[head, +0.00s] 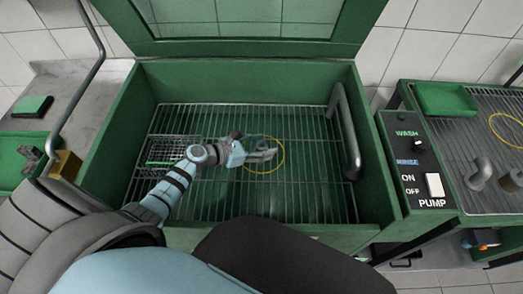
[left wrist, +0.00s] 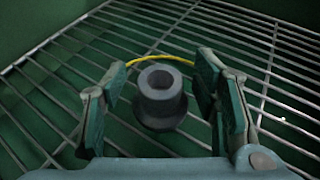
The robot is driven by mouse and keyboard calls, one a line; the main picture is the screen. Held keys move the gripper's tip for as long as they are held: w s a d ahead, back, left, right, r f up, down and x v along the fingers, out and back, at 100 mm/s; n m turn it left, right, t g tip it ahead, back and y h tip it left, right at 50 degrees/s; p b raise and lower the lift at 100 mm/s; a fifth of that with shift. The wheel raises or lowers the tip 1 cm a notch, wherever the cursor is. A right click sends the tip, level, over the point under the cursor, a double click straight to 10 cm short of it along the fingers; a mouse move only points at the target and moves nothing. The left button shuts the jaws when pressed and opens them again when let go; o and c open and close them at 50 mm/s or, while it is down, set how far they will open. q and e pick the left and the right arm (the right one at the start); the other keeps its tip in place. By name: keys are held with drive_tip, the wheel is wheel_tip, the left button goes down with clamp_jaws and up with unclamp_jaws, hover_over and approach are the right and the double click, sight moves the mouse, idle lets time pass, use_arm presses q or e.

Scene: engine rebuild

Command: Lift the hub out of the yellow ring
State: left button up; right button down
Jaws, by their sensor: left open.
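The hub (left wrist: 160,98) is a grey flanged cylinder with a round bore in its top. It stands on the wire rack (head: 300,190) in the green wash tank. The yellow ring (head: 281,166) lies flat on the rack around the hub's place. Its far arc (left wrist: 150,57) shows behind the hub in the left wrist view; the near part is hidden. My left gripper (head: 270,153) is open over the ring, with one finger on each side of the hub (left wrist: 160,78) and visible gaps to it. My right gripper is not in view.
A wire basket (head: 172,150) sits in the tank's left part. A thick grey pipe (head: 346,130) stands along the right wall. The pump control panel (head: 412,165) and a side table with another yellow ring (head: 493,128) and grey parts are to the right.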

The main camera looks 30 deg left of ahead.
use_arm(q)
drive_tip(key=c, duration=1.3)
clamp_jaws()
drive_tip(key=shift+r, duration=0.2)
